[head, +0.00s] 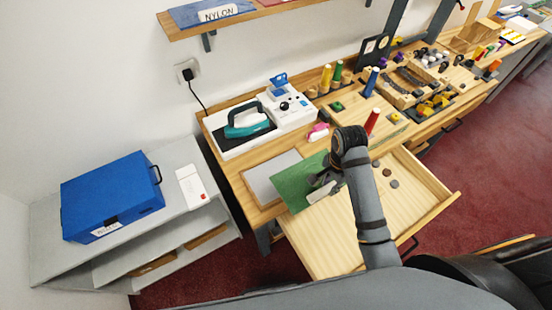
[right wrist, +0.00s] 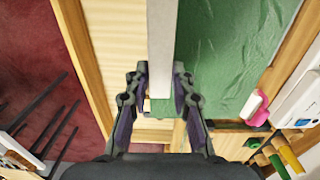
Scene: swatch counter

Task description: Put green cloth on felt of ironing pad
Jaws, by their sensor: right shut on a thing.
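The green cloth (head: 296,186) lies spread at the front of the counter, and it also shows in the right wrist view (right wrist: 235,50). A pale strip (right wrist: 162,45) runs along one edge of it. My right gripper (head: 325,179) is shut on this strip at the cloth's edge, and the fingers also show in the right wrist view (right wrist: 159,88). The ironing pad's grey felt (head: 266,178) shows at the left of the cloth. The cloth hides part of the pad's right side; I cannot tell whether it touches the felt. My left gripper is out of view.
An open wooden drawer (head: 410,195) with several small discs lies under my right arm. A teal iron (head: 248,121) on a white base and a white device (head: 291,107) stand behind the pad. A pink item (head: 318,131) and several spools stand farther right.

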